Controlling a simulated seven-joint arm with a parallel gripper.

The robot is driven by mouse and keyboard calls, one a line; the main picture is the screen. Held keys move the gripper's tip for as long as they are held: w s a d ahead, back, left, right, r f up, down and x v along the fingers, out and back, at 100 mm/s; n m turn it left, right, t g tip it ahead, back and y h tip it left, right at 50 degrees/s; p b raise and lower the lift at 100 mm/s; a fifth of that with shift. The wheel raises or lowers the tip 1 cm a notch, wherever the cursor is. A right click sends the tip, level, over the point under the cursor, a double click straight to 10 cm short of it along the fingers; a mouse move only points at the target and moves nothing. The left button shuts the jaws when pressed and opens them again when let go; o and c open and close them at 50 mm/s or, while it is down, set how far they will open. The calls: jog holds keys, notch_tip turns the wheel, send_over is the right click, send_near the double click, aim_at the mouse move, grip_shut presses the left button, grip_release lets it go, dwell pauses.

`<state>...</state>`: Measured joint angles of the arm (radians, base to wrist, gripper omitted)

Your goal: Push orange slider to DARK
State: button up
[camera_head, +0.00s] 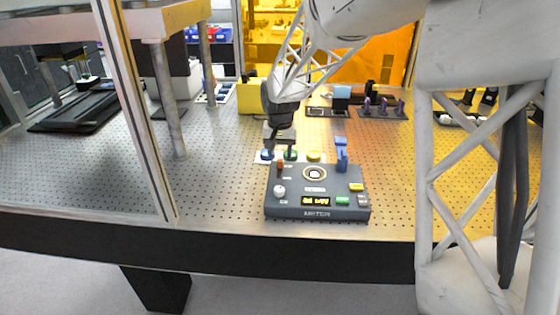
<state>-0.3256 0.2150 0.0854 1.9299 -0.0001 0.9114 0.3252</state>
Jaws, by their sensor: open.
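A dark grey control box (318,212) stands on the perforated table near its front edge. The small orange slider (280,166) is at the box's upper left, beside the round white-ringed dial. My gripper (280,149) points down at the box's back left corner, with its fingers apart. The fingertips appear just behind and above the orange slider. I cannot tell whether they touch it. The DARK label is too small to read.
On the box are a white knob (279,190), a blue lever (341,154) standing upright, and green and yellow buttons. Blue, green and yellow round pieces sit behind it. A metal post (168,100) stands to the left. Perforated table left of the box is clear.

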aim_at(280, 160)
jog(key=shift+f, duration=1.65)
grip_shut()
